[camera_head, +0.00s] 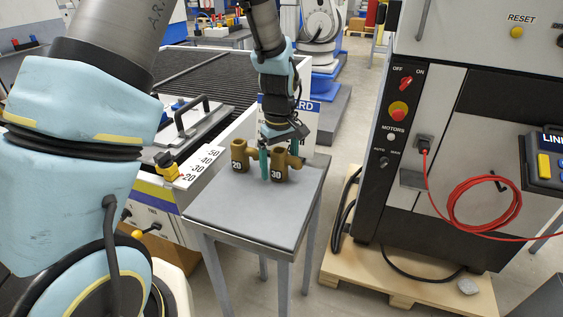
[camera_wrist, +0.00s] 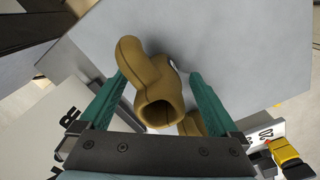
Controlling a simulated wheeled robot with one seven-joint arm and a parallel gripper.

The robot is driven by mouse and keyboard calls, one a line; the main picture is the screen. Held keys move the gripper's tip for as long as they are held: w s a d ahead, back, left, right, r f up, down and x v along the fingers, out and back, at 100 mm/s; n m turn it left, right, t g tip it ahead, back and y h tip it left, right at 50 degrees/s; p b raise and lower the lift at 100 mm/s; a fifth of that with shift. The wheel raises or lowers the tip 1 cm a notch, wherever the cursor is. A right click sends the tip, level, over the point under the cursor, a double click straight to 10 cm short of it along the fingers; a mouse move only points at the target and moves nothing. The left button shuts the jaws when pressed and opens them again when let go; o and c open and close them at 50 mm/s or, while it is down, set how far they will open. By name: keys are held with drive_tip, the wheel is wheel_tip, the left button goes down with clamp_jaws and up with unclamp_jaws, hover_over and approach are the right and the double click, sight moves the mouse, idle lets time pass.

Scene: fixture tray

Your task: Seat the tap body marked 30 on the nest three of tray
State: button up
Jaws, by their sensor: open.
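The brown tap body marked 30 (camera_head: 281,165) stands upright on a small grey table. In the wrist view the tap body (camera_wrist: 158,103) shows its open round end and a side branch. My gripper (camera_head: 279,149) is open and low over it, with one teal finger on each side; it also shows in the wrist view (camera_wrist: 158,77). Whether the fingers touch it I cannot tell. The tap body marked 20 (camera_head: 239,156) stands just left of it, and a finger stands between the two. No tray nest can be made out.
The grey table (camera_head: 235,214) is clear at its front. To its left, a bench carries a white number strip (camera_head: 197,167), a yellow-handled part (camera_head: 166,163) and a black handle (camera_head: 191,112). A control cabinet (camera_head: 400,130) with a coiled red cable (camera_head: 484,205) stands right.

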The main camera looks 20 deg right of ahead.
clamp_jaws()
idle(0.7)
